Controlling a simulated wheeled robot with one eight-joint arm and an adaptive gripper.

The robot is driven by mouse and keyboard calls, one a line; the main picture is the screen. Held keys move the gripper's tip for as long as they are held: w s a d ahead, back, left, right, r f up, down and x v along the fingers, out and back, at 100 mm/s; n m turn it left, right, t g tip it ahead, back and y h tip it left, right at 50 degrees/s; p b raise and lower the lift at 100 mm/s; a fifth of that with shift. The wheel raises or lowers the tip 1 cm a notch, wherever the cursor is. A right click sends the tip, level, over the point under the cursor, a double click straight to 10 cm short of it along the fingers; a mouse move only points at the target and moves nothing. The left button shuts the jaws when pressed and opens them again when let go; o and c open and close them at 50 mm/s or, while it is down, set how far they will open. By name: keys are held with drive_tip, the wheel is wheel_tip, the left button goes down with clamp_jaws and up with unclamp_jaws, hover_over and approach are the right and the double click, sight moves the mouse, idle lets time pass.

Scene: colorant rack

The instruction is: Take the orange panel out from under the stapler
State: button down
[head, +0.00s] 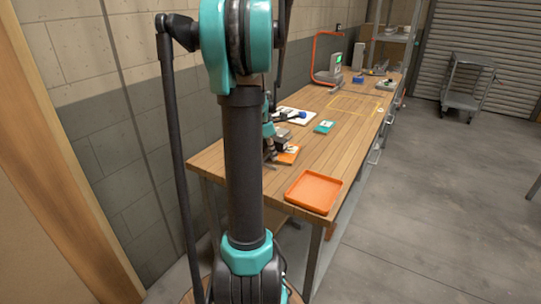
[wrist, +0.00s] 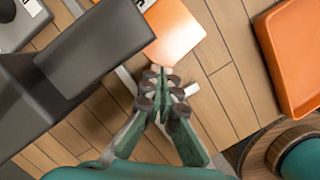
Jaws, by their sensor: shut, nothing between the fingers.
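The orange panel (wrist: 178,32) lies on the wooden table, with a pale patch near its top edge in the wrist view. In the head view the panel (head: 290,155) shows beside my arm. A dark grey block-like body (wrist: 95,45), which looks like the stapler, covers the panel's left side in the wrist view. It seems to be the dark block (head: 282,143) over the panel in the head view. My gripper (wrist: 160,75) is shut and empty, its fingertips at the panel's near edge; I cannot tell whether they touch. My arm hides much of this in the head view.
An empty orange tray (head: 313,191) sits at the table's near corner; it also shows in the wrist view (wrist: 297,55). A teal box (head: 324,127) and a white board (head: 296,116) with items lie farther back. Bare wood (head: 284,181) lies between panel and tray.

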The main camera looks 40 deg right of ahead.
drive_tip(key=v, duration=1.2)
drive_tip(key=w+a+f+g+h, duration=0.3)
drive_tip(key=a+f+h, duration=0.2)
drive_tip(key=h, duration=0.1)
drive_tip(key=x, duration=1)
drive_tip(key=shift+w+a+f, duration=0.1)
drive_tip(key=shift+a+f, duration=0.2)
drive_tip(key=shift+f, duration=0.05)
drive_tip(key=shift+s+d, duration=0.35)
drive_tip(key=shift+d, duration=0.35)
drive_tip(key=shift+s+d, duration=0.35)
drive_tip(key=shift+d, duration=0.35)
